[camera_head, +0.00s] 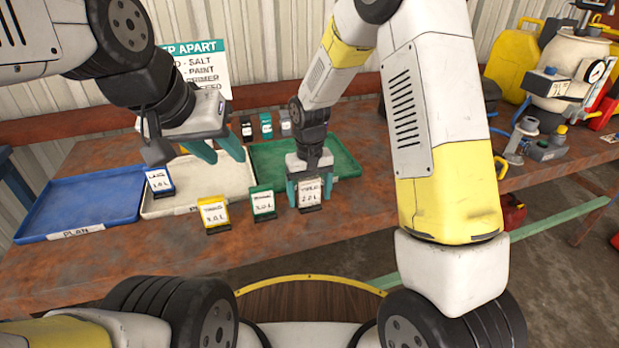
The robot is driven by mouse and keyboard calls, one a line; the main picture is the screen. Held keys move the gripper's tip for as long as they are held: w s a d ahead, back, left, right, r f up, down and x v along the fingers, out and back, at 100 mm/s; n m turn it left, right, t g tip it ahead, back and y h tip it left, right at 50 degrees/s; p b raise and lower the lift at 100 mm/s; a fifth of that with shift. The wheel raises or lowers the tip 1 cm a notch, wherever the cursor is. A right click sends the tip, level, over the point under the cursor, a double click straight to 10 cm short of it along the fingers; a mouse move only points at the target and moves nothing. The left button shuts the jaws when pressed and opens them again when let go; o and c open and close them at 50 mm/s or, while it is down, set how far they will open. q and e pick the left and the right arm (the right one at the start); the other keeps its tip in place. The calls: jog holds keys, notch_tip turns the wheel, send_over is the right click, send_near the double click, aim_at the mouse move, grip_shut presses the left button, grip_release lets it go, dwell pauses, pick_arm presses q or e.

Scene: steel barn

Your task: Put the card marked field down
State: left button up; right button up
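A white-faced card with a dark base (310,194) stands near the front edge of the rusty table; its small top word is not clearly readable, with "2.0 L" below. My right gripper (310,188) points down with one teal finger at each side edge of this card, shut on it. The card's base looks at or very near the table top. My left gripper (217,150) hangs above the white tray (154,209), open and empty, its teal fingers apart. I cannot tell which card says field.
A blue card (159,181), yellow card (213,214) and green card (263,203) stand along the front. A blue tray (50,190) and green tray (345,165) flank the white tray. Small cards (266,126) stand behind. A sign (200,66) is at the wall.

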notch_tip(320, 180, up, 12)
jog(key=shift+r, duration=0.2)
jog(key=s+d+r+m+t+y, duration=0.1)
jog(key=s+d+r+t, duration=0.2)
jog(key=s+d+r, duration=0.3)
jog(key=s+d+r+m+t+y, duration=0.1)
jog(key=s+d+r+m+t, duration=0.1)
jog(key=s+d+r, duration=0.5)
jog(key=s+d+t, duration=0.1)
jog(key=s, duration=0.5)
jog(key=shift+s+r, duration=0.3)
